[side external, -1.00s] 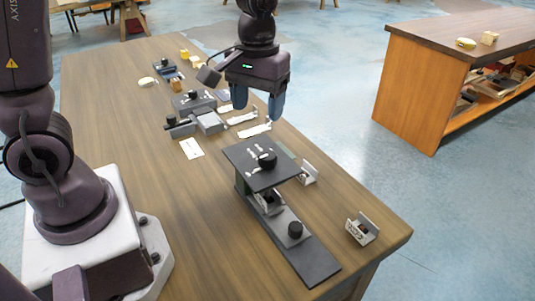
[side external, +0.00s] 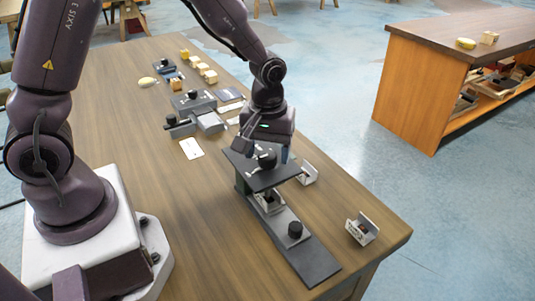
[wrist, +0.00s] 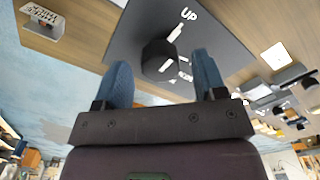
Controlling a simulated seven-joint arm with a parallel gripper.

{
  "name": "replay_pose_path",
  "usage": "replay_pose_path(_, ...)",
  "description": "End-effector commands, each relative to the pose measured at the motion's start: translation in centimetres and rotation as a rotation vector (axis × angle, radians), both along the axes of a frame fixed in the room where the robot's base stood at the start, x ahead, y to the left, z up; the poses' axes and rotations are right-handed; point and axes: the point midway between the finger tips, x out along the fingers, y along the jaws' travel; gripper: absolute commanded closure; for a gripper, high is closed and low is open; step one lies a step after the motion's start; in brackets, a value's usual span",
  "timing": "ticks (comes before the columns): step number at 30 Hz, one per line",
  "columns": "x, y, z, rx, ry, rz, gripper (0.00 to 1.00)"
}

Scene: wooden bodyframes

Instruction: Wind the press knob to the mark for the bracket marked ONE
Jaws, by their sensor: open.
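The press has a dark top plate (side external: 250,174) with a black knob (side external: 266,159) on it. In the wrist view the knob (wrist: 160,57) stands among white marks, and "UP" is lettered on the plate (wrist: 215,50). My gripper (side external: 267,152) is open just above the plate; in the wrist view its blue fingers (wrist: 162,78) are apart, one on each side below the knob, not closed on it. A metal bracket (side external: 268,202) sits under the plate. Another bracket (side external: 308,174) stands right of the press, and another (side external: 362,230) near the table's right corner.
A second black knob (side external: 295,230) stands on the press's front base. Behind are a grey vise-like fixture (side external: 207,119), a white card (side external: 191,148) and several small yellow blocks (side external: 203,70). The table left of the press is clear.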

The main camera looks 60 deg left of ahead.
Motion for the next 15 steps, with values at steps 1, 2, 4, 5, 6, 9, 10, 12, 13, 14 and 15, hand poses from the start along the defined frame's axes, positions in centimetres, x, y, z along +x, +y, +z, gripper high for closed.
replay_pose_path(1,-0.06,0.00,-0.56,0.000,0.003,0.000,0.36)
replay_pose_path(2,-0.06,0.00,-0.79,0.000,0.003,0.001,0.36)
replay_pose_path(4,-0.04,0.00,-1.17,0.000,0.001,0.001,0.36)
replay_pose_path(5,-0.04,0.00,-1.26,0.000,0.001,0.001,0.36)
replay_pose_path(6,-0.04,0.00,-1.35,-0.001,0.001,0.001,0.36)
replay_pose_path(9,-0.03,0.01,-1.42,0.000,0.000,0.000,0.36)
replay_pose_path(10,-0.03,0.01,-1.41,0.000,0.000,0.000,0.36)
replay_pose_path(12,-0.03,0.01,-1.40,0.000,0.000,0.000,0.36)
replay_pose_path(13,-0.03,0.01,-1.40,0.000,0.000,0.000,0.36)
replay_pose_path(14,-0.03,0.01,-1.39,0.000,0.000,0.000,0.38)
replay_pose_path(15,-0.03,0.01,-1.39,0.000,0.000,0.000,0.47)
